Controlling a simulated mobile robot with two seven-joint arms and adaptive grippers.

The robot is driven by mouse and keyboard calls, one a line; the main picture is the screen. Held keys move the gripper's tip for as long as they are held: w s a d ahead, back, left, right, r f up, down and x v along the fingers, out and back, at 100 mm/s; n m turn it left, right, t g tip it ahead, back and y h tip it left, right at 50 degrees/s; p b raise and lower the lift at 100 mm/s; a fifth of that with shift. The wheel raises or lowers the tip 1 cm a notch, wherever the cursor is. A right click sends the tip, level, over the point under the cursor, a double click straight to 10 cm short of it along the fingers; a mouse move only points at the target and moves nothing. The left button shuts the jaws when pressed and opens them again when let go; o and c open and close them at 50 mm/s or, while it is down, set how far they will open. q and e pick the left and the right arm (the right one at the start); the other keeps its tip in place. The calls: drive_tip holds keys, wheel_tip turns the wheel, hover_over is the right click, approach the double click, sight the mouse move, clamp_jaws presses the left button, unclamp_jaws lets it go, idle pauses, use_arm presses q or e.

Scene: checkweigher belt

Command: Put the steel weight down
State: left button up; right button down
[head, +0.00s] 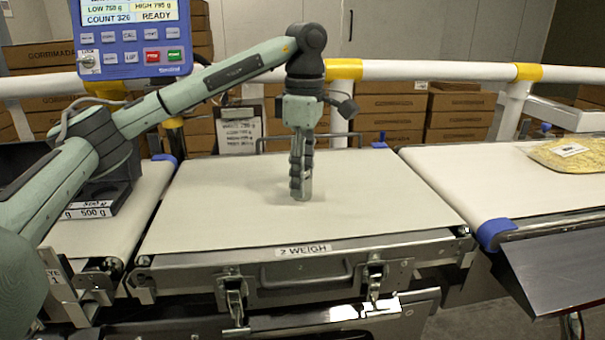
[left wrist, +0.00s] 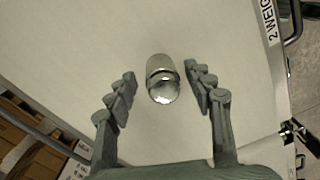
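The steel weight (left wrist: 162,82) is a small shiny cylinder in the left wrist view. It appears to stand on the cream weigh belt (head: 230,205), the middle one, marked "2 WEIGH". My left gripper (head: 301,192) points straight down in the head view, its fingertips close to the belt surface. In the left wrist view its two fingers are spread on either side of the weight, with a visible gap on each side. In the head view the fingers hide most of the weight. My right gripper is not in view.
A blue indicator (head: 135,35) reading READY hangs at upper left. A weight holder (head: 95,195) labelled 500 g sits on the left belt. A yellow bag (head: 572,153) lies on the right belt (head: 460,180). A white rail (head: 430,70) runs behind. The weigh belt around the gripper is clear.

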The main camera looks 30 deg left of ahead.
use_arm(q)
wheel_tip(320, 180, up, 5)
drive_tip(key=shift+w+r+p, duration=0.1)
drive_tip(key=shift+r+p, duration=0.05)
drive_tip(key=shift+p, duration=0.25)
wheel_tip(320, 180, up, 6)
drive_tip(key=shift+d+f+p, duration=0.1)
drive_tip(key=shift+f+p, duration=0.1)
drive_tip(key=shift+p, duration=0.35)
drive_tip(key=shift+r, duration=0.65)
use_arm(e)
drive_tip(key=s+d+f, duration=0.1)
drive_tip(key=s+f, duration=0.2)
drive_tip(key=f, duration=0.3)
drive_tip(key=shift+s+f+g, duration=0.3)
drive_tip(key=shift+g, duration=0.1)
